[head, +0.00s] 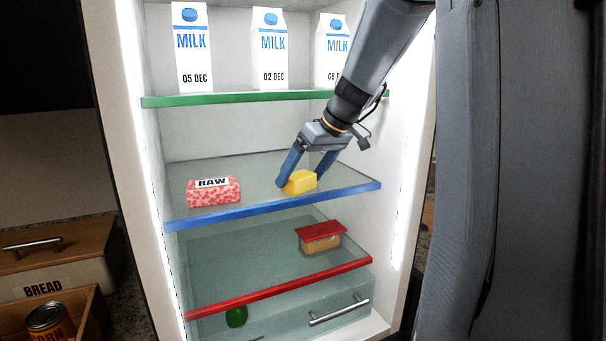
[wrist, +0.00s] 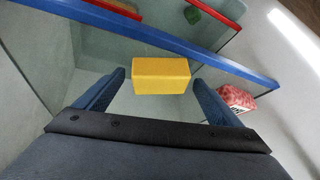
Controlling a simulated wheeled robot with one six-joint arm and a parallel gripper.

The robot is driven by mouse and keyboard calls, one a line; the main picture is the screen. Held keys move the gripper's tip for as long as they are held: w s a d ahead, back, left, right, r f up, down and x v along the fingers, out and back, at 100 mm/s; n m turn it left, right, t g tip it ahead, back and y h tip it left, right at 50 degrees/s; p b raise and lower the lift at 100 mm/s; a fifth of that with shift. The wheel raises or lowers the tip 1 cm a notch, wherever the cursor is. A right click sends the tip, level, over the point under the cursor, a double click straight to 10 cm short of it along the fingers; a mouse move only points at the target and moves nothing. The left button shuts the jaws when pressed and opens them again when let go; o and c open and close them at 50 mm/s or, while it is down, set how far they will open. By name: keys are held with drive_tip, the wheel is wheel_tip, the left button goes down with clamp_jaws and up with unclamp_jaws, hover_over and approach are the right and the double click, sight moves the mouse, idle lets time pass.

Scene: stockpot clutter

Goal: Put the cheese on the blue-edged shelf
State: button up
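The cheese (head: 301,182) is a yellow block on the blue-edged shelf (head: 275,204), right of its middle. It also shows in the wrist view (wrist: 161,75), just beyond and between my fingertips. My gripper (head: 303,180) reaches down to it from the upper right. Its two blue fingers are apart, and the wrist view shows a gap between each finger (wrist: 160,82) and the block's sides. The contact between cheese and shelf is partly hard to judge, but the block looks to rest on the glass.
A pack of meat marked RAW (head: 213,191) lies at the left of the same shelf. Milk cartons (head: 271,48) stand on the green-edged shelf (head: 230,99) above. A red-lidded container (head: 320,238) is on the red-edged shelf (head: 280,287) below. The shelf between meat and cheese is clear.

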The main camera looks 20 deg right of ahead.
drive_tip(key=shift+r, duration=0.25)
drive_tip(key=b+v, duration=0.2)
drive_tip(key=v, duration=1)
drive_tip(key=shift+b, duration=0.4)
drive_tip(key=shift+f, duration=0.1)
